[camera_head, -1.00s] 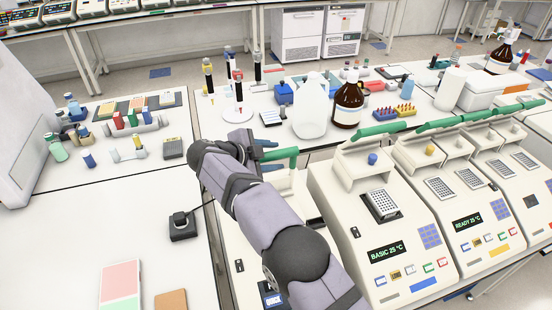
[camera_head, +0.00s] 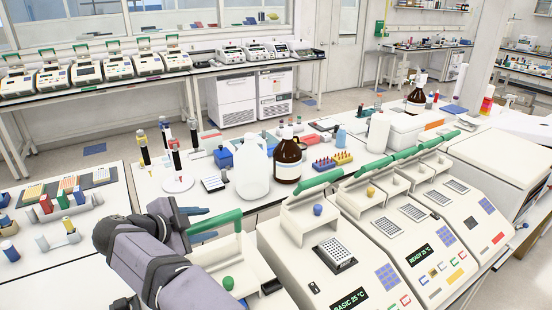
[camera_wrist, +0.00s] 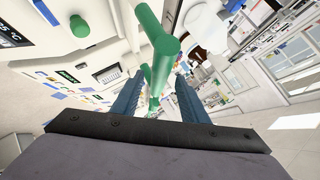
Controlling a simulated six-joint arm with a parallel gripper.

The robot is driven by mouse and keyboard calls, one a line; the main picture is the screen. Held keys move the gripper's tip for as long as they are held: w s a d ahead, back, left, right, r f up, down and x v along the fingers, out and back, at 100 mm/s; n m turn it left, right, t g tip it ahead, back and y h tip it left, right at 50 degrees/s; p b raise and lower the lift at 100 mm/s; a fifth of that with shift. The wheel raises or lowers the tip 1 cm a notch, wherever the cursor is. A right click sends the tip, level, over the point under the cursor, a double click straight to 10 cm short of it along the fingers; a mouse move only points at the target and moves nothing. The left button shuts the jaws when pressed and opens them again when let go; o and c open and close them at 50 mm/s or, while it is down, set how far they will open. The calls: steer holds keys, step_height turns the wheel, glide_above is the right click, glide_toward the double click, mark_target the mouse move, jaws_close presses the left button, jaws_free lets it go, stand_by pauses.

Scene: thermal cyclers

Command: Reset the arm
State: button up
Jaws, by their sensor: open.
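My gripper (camera_head: 208,224) is open, with two blue fingers beside the green handle (camera_head: 224,220) of the nearest, leftmost thermal cycler (camera_head: 238,262). My arm hides part of this cycler. In the wrist view, the green handle (camera_wrist: 158,35) shows beyond and between the spread fingers of my gripper (camera_wrist: 155,88). I cannot tell whether they touch it. No object is held.
To the right stand a cycler reading BASIC 25 °C (camera_head: 318,262), one reading READY 25 °C (camera_head: 408,240) and another (camera_head: 470,212), lids raised. A white jug (camera_head: 250,172) and brown bottle (camera_head: 288,160) stand behind. Bench space at left (camera_head: 75,245) is partly clear.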

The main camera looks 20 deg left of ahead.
steer(key=w+d+r+n+t+y+b, duration=0.1)
steer(key=w+d+r+n+t+y, duration=0.2)
steer(key=w+d, duration=0.65)
steer(key=w+d+r+n+t+y+b, duration=0.15)
steer(key=w+d+r+n, duration=0.25)
steer(key=w+d, duration=0.55)
steer(key=s+d+f+n+g+y+b, duration=0.2)
steer(key=s+d+f+n+g, duration=0.45)
steer(key=s+d+f, duration=0.9)
steer(key=s+d+f+g+h, duration=0.1)
steer(key=s+d+f+g, duration=0.2)
steer(key=s, duration=0.5)
steer(key=s+d+f+m+g+h+b, duration=0.1)
steer(key=s+d+f+g, duration=0.2)
steer(key=s+d+f, duration=0.2)
steer(key=s+d+f+g+h, duration=0.1)
steer(key=s+d+f, duration=0.3)
steer(key=s, duration=0.6)
steer(key=shift+s+d+f+g+h, duration=0.25)
steer(key=shift+s+d+g+h, duration=0.1)
steer(key=shift+d+g, duration=0.45)
steer(key=shift+o, duration=0.4)
steer(key=shift+w+a, duration=0.15)
steer(key=shift+a, duration=0.1)
